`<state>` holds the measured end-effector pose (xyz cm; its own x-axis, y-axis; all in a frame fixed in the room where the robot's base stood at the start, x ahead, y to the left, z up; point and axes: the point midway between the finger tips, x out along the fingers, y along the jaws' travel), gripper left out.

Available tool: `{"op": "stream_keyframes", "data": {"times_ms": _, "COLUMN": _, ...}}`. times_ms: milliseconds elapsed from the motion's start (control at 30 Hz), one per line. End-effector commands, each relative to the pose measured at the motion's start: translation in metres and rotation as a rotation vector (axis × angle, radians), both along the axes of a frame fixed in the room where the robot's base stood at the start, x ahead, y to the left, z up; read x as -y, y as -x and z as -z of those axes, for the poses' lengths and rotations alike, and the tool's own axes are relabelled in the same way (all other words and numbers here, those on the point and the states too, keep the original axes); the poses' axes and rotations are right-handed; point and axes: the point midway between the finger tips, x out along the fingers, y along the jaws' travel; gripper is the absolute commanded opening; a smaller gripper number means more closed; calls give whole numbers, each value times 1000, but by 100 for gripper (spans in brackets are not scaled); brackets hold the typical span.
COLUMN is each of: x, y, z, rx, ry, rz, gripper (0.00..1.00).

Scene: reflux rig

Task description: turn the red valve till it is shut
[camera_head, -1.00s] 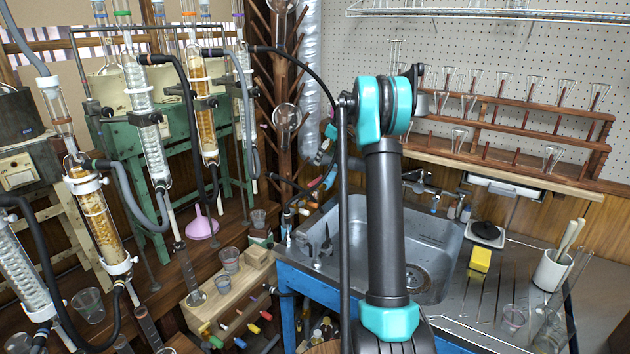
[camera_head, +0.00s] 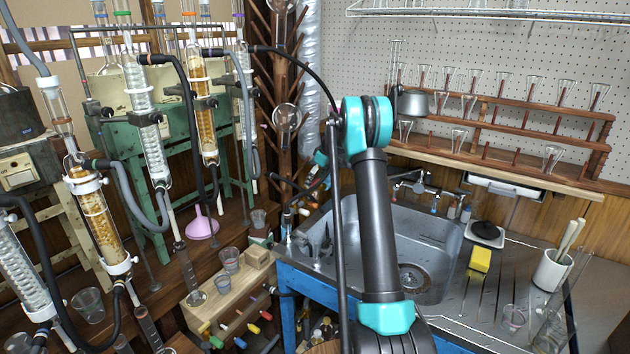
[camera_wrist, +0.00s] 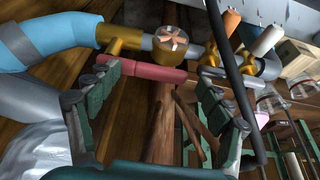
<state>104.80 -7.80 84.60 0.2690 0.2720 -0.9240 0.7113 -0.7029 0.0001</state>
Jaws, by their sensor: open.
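In the wrist view, the red valve's handle (camera_wrist: 145,72) is a pinkish-red bar lying across the picture, next to brass fittings on a grey pipe. My gripper (camera_wrist: 157,78) is open, with one dark green, padded finger on each side. The left fingertip is close to the bar's left end and the right fingertip is just beyond its right end. I cannot tell whether either finger touches it. In the head view, my arm largely hides the gripper and I cannot make out the handle clearly.
A round sight glass with a pinwheel (camera_wrist: 172,40) sits above the handle. A blue pipe (camera_wrist: 45,42) runs at the left, and a dark hose crosses at the right. A steel sink (camera_head: 365,230) lies below my arm. Glass columns (camera_head: 95,215) stand at the left.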

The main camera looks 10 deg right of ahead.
Motion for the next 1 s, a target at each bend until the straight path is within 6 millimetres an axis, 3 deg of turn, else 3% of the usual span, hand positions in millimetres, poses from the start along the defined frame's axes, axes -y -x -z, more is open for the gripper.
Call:
{"op": "stream_keyframes", "data": {"times_ms": 100, "x": 0, "y": 0, "z": 0, "rx": 0, "ry": 0, "rz": 0, "gripper": 78}}
{"op": "stream_keyframes", "data": {"times_ms": 667, "x": 0, "y": 0, "z": -1, "rx": 0, "ry": 0, "rz": 0, "gripper": 9}}
{"op": "stream_keyframes", "data": {"times_ms": 1000, "x": 3, "y": 1, "z": 0, "rx": 0, "ry": 0, "rz": -46, "gripper": 6}}
